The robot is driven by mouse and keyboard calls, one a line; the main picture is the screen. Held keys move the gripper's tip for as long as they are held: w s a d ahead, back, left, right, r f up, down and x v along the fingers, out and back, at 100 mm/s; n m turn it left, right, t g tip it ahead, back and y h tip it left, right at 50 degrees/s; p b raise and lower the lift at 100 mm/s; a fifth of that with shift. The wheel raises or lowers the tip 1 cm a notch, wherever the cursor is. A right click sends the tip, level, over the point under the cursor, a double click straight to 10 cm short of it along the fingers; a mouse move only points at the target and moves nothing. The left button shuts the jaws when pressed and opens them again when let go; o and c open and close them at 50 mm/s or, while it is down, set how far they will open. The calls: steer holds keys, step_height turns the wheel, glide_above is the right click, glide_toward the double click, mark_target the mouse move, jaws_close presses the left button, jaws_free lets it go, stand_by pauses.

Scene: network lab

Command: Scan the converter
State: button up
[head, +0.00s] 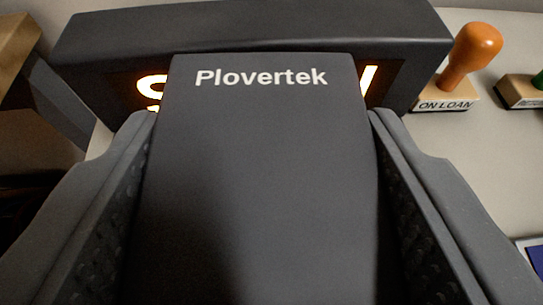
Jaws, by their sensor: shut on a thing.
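A dark grey, flat-topped block marked "Plovertek" (262,170) fills the middle of the view. I cannot tell from this side whether it is the converter. My gripper (260,120) is shut on it, with one grey finger along each side. Just beyond it is a wide dark unit (255,32) with a display of glowing orange characters. The held block hides most of that display; only an "S"-like shape at the left and a slanted stroke at the right show. I cannot tell whether block and unit touch.
A stamp with an orange handle (473,50) and the label "ON LOAN" stands right of the dark unit. A green-handled stamp (522,92) is cut off at the right edge. A blue item (537,262) shows at lower right. The pale surface (480,135) between them is clear.

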steer(key=shift+f, duration=0.1)
stand_by(0.3)
steer(key=shift+r+p, duration=1.4)
steer(key=shift+r, duration=1.55)
steer(key=shift+a, duration=0.1)
